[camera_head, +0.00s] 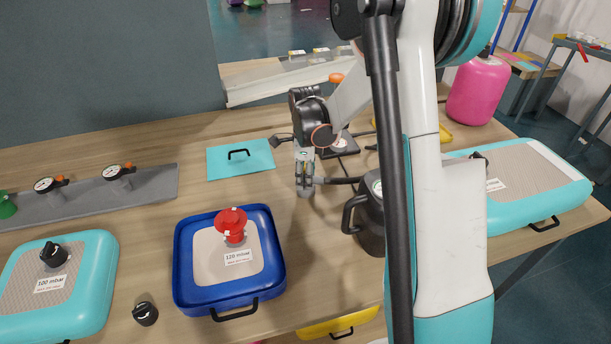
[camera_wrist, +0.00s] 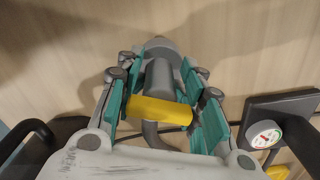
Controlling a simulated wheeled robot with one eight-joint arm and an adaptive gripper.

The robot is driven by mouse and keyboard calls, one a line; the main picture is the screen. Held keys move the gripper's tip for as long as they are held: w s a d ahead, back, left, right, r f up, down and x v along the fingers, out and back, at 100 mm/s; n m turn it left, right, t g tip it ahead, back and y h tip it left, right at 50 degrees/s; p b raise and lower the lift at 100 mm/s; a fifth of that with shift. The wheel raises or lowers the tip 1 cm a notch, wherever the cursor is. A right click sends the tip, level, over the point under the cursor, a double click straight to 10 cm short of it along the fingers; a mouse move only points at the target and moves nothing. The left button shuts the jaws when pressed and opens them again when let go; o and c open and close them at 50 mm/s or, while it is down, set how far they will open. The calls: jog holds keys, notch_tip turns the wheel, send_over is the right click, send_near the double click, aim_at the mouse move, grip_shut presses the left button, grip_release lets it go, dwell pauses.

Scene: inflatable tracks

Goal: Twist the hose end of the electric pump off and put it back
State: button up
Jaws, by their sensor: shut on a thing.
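The electric pump (camera_head: 371,228) is a dark grey body with a black side handle, on the table right of my gripper and partly hidden behind my arm. My gripper (camera_head: 304,188) points down beside it; a dark tube runs from the pump's side toward the fingers. In the wrist view my gripper (camera_wrist: 165,78) has its teal-padded fingers shut on the grey hose end (camera_wrist: 160,82), which carries a yellow crosspiece (camera_wrist: 160,111). The fingers hide part of the hose end. I cannot tell whether it is seated or loose.
A dark box with a dial (camera_wrist: 264,137) stands close by. A blue cushion with a red valve (camera_head: 231,222) lies front left, a teal cushion (camera_head: 60,285) further left, another (camera_head: 525,178) at right. A flat teal plate (camera_head: 240,158) lies behind. A black cap (camera_head: 145,313) sits in front.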

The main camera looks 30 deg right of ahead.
jog(key=shift+f+b, duration=0.4)
jog(key=shift+f, duration=0.1)
jog(key=o, duration=1.4)
jog(key=shift+c, duration=0.2)
notch_tip(320, 180, up, 12)
jog(key=shift+s+a+r, duration=0.1)
jog(key=shift+r, duration=0.05)
jog(key=s+a+r+n+t, duration=0.4)
jog(key=s+a+r+n, duration=0.35)
jog(key=s+n, duration=0.45)
jog(key=s+a+n+t, duration=0.3)
jog(key=s+a+n, duration=0.1)
jog(key=s+n, duration=0.7)
jog(key=shift+a+f+n, duration=0.15)
jog(key=shift+f+n, duration=0.2)
jog(key=shift+n, duration=0.55)
